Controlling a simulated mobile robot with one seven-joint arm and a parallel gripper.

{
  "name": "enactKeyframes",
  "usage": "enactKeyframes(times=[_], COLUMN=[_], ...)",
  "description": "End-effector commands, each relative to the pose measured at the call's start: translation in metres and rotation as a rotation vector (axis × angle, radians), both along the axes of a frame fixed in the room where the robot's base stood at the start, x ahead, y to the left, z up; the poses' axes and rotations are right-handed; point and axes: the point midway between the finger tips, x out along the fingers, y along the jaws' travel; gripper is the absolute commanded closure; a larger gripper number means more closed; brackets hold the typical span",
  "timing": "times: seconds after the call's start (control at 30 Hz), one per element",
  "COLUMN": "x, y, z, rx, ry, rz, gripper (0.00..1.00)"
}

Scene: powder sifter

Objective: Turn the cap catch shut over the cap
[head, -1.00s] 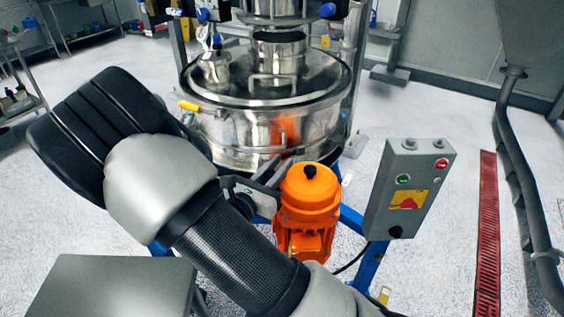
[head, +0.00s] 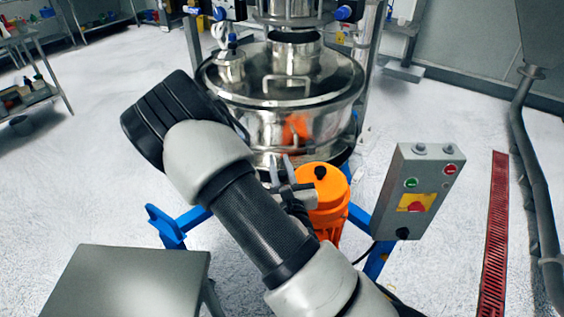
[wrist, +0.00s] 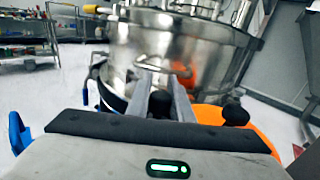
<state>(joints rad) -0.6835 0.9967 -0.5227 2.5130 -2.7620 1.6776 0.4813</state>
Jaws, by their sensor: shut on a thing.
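The steel sifter vessel (head: 250,110) stands ahead with a domed lid. On its lid, at the left, is a small capped steel port (head: 230,66) with a blue-tipped part above it; I cannot tell for sure which piece is the cap catch. My gripper (head: 280,169) is in front of the vessel's lower wall, left of the orange motor. In the wrist view its fingers (wrist: 161,97) close on a small dark part (wrist: 160,106), which I cannot identify.
The orange motor (head: 325,200) stands close beside my gripper. A grey control box (head: 415,195) stands right of it. A grey table (head: 130,285) is at the lower left. Blue frame legs (head: 168,226) spread below the vessel.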

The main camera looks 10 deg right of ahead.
Motion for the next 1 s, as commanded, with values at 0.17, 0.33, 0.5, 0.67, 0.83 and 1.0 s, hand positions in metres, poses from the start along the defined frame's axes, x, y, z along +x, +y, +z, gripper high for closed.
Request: enactKeyframes(times=[0.17, 0.33, 0.5, 0.67, 0.83, 1.0], x=[-0.0002, 0.0000, 0.0003, 0.0004, 0.0005, 0.0005], y=[0.0008, 0.0012, 0.0013, 0.0013, 0.0014, 0.0016], z=[-0.0002, -0.0001, 0.0001, 0.0003, 0.0003, 0.0005], rx=[-0.003, -0.003, -0.003, -0.003, -0.002, -0.002], ry=[0.001, 0.000, -0.001, -0.002, -0.002, -0.002], rz=[0.030, 0.037, 0.037, 0.036, 0.036, 0.036], gripper=[1.00, 1.00, 1.00, 0.68, 0.61, 0.61])
